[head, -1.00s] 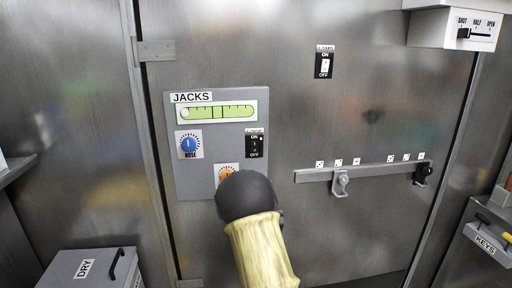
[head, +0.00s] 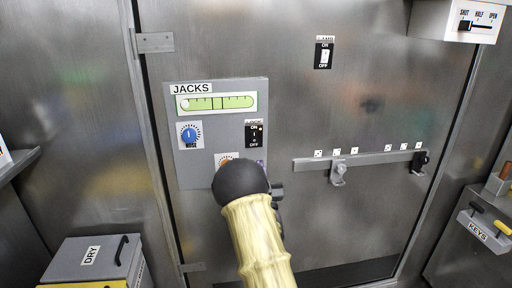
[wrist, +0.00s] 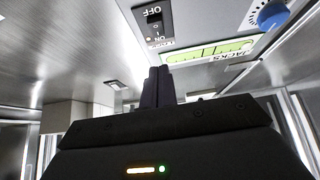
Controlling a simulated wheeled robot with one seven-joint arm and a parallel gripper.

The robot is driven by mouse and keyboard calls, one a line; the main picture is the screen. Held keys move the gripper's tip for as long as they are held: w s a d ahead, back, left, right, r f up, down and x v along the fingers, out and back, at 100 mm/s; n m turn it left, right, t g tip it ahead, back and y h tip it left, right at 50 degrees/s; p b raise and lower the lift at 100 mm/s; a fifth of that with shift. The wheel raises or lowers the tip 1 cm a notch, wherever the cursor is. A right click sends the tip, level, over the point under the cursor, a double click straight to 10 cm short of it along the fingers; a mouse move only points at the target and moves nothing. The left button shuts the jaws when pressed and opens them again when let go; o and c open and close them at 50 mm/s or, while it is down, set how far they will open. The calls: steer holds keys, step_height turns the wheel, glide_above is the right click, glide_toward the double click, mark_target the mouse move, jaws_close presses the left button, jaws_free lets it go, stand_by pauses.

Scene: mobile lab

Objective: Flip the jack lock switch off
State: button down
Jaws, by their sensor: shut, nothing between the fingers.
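The lock switch (head: 254,135) is a small black plate marked ON above OFF, on the right side of the grey JACKS panel (head: 222,107). A small yellowish spot shows at its upper right. In the wrist view the switch (wrist: 153,24) appears upside down, and its rocker position is too small to tell. My gripper (wrist: 159,70) is shut and empty, its fingertips just below the switch in that picture. I see no clear contact. In the head view my dark wrist hides most of the gripper, below the switch.
The panel also has a green level gauge (head: 216,103), a blue dial (head: 189,134) and an orange dial (head: 227,160), partly hidden by my arm. Another ON/OFF switch (head: 324,53) is higher right. A rail with latches (head: 360,161) crosses the door. A DRY box (head: 92,257) stands lower left.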

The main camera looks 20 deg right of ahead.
mark_target(255, 138)
steer(key=x, duration=0.2)
steer(key=f+p+x, duration=0.1)
steer(key=x, duration=0.2)
steer(key=w+p+x, duration=0.1)
steer(key=x, duration=0.2)
steer(key=shift+w+d+f, duration=0.2)
steer(key=shift+w, duration=0.05)
steer(key=shift+w+d+f, duration=0.1)
steer(key=shift+w+d, duration=0.05)
steer(key=shift+w, duration=0.35)
steer(key=shift+d, duration=0.1)
